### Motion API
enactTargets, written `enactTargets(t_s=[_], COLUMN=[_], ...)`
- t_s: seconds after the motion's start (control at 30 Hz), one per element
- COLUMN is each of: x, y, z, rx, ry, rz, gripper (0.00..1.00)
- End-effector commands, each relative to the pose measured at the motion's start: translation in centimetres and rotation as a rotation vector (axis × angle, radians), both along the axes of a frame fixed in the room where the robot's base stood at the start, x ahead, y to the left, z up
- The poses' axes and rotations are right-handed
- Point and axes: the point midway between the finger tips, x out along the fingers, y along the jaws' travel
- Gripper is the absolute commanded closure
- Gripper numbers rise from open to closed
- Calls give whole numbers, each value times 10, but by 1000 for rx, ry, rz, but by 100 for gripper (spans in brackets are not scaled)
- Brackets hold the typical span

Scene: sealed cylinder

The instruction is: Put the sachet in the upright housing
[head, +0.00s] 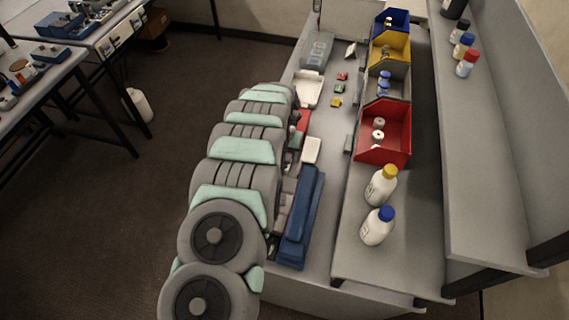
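My arm's grey and pale green links run up the left part of the bench and cover much of it. My gripper cannot be made out; the links hide the area around its end. I cannot single out the sachet for certain. A small pale flat piece (351,49) lies near the far end of the bench and could be it. The upright housing cannot be identified either; a small grey and green part (296,136) beside my arm is too small and too covered to name.
Small red (342,76), green (339,88) and yellow (336,102) pieces lie mid-bench. A white tray (308,88), a white block (311,150) and a long blue case (302,218) flank my arm. Coloured bins, including a red bin (369,149), and white bottles (377,227) line the right.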

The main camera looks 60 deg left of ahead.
Motion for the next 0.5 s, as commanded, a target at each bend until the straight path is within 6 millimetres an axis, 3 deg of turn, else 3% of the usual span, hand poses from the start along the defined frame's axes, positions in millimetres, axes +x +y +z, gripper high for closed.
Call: enactTargets(t_s=[0.3,0.5], x=[-3,-2], y=[1,2], z=[-37,-43], rx=[-1,1], ry=[1,-1], rz=[0,0], gripper=[34,34])
